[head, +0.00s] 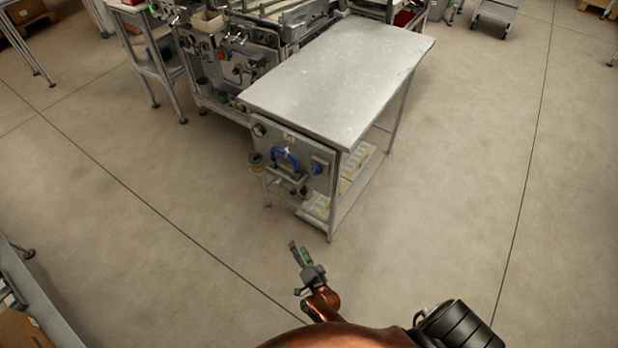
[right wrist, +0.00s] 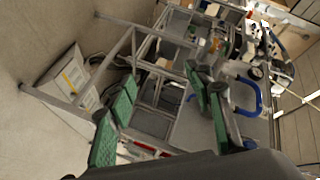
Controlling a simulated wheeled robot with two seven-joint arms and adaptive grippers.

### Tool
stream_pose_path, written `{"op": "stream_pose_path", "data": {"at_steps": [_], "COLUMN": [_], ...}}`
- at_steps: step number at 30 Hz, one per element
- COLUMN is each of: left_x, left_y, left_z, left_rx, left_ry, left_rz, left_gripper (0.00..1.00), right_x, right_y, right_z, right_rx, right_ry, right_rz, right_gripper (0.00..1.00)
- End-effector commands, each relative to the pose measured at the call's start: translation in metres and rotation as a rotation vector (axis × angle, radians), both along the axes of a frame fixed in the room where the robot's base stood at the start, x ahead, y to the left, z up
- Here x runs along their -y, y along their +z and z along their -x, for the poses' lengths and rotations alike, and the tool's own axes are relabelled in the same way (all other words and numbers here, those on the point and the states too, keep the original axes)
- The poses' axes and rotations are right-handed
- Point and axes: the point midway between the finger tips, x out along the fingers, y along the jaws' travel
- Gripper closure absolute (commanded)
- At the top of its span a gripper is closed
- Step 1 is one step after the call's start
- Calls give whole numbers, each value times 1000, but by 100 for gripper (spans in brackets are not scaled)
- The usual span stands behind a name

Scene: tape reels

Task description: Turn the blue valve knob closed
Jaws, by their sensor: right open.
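A small blue knob (head: 318,169) sits at the right of the grey panel (head: 265,150) on the near end of the metal table. A curved blue handle or hose (head: 287,158) is left of it; the curved blue part also shows at the right of the right wrist view (right wrist: 258,100). In the right wrist view, my gripper partly blocks the panel and I cannot clearly make out the knob. My right gripper (head: 299,248) is open and empty, in front of and below the panel, apart from it. Its green-padded fingers are spread in the right wrist view (right wrist: 160,78). My left gripper is out of view.
The metal table (head: 340,75) has a bare top and a lower shelf (head: 338,205) with flat items on it. A machine with pipes (head: 235,60) stands behind it to the left. The floor (head: 450,210) is clear to the right and in front.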

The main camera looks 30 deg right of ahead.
Motion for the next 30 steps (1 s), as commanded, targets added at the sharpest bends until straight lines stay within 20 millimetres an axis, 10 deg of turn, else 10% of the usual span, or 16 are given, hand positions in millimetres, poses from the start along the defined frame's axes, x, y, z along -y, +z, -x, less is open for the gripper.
{"op": "stream_pose_path", "data": {"at_steps": [4, 9, 16, 30], "left_x": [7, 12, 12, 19], "left_y": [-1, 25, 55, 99], "left_z": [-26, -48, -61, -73], "left_rx": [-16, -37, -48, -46], "left_ry": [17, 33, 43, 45], "left_rz": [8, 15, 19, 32], "left_gripper": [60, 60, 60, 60], "right_x": [30, 74, 87, 140], "right_y": [133, 225, 250, 253], "right_z": [-100, -115, -104, -124], "right_rx": [529, 1036, 1334, 1368], "right_ry": [-328, -648, -864, -887], "right_rz": [-459, -1021, -1442, -1493], "right_gripper": [53, 53, 53, 53]}}
